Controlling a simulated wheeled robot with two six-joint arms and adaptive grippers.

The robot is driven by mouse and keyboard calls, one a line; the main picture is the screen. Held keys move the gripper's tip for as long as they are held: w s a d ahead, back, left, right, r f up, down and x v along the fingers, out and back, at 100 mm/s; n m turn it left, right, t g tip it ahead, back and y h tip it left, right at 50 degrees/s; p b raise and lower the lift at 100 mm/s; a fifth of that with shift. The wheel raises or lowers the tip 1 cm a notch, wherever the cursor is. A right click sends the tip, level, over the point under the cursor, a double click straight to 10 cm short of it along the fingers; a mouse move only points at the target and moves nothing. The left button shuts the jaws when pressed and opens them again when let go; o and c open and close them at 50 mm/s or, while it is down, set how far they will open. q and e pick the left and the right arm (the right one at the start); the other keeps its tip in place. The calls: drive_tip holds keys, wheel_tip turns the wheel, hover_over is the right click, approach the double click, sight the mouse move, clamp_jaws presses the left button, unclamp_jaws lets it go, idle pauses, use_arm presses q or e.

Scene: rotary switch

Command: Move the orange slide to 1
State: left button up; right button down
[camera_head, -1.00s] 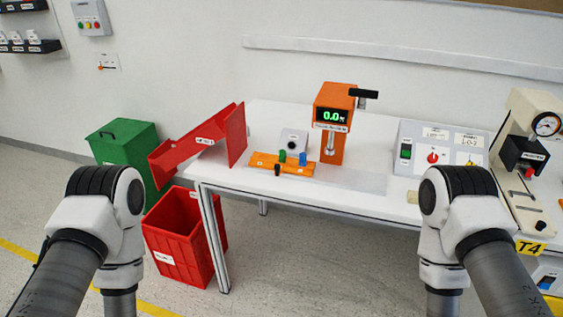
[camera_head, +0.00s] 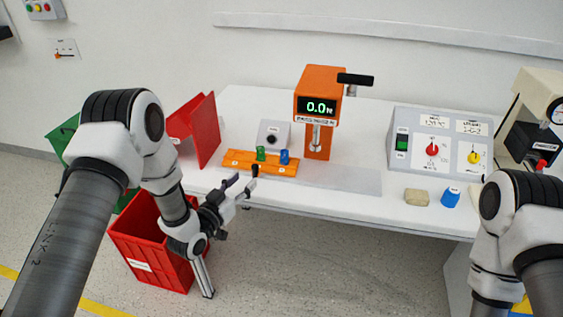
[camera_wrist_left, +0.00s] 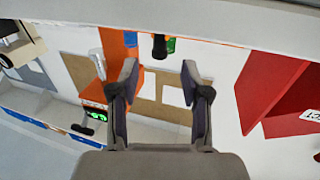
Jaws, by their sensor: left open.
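An orange slide (camera_head: 232,162) lies along the front left of the white table, with a green peg (camera_head: 261,153), a blue peg (camera_head: 284,157) and a black knob (camera_head: 254,171) at its front edge. Its position marks are too small to read. My left gripper (camera_head: 243,190) is open and empty, just in front of the table edge, a little below and apart from the black knob. In the left wrist view the black knob (camera_wrist_left: 159,45) shows at the top, beyond and between the open fingers. My right gripper is out of view; only its arm shows at the right.
A red chute (camera_head: 200,130) stands left of the slide, above a red bin (camera_head: 140,245). An orange press (camera_head: 318,110) stands behind it. A switch panel (camera_head: 440,140), a tan block (camera_head: 416,197) and a blue item (camera_head: 450,197) are to the right.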

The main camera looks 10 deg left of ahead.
sight(253, 170)
use_arm(q)
drive_tip(key=shift+w+r, duration=0.1)
drive_tip(key=shift+r, duration=0.15)
drive_tip(key=p+x, duration=0.1)
drive_tip(key=x, duration=0.5)
drive_tip(key=shift+w+d, duration=0.15)
drive_tip(key=shift+w, duration=0.2)
drive_tip(key=shift+s, duration=0.1)
drive_tip(key=shift+c, duration=0.3)
clamp_jaws()
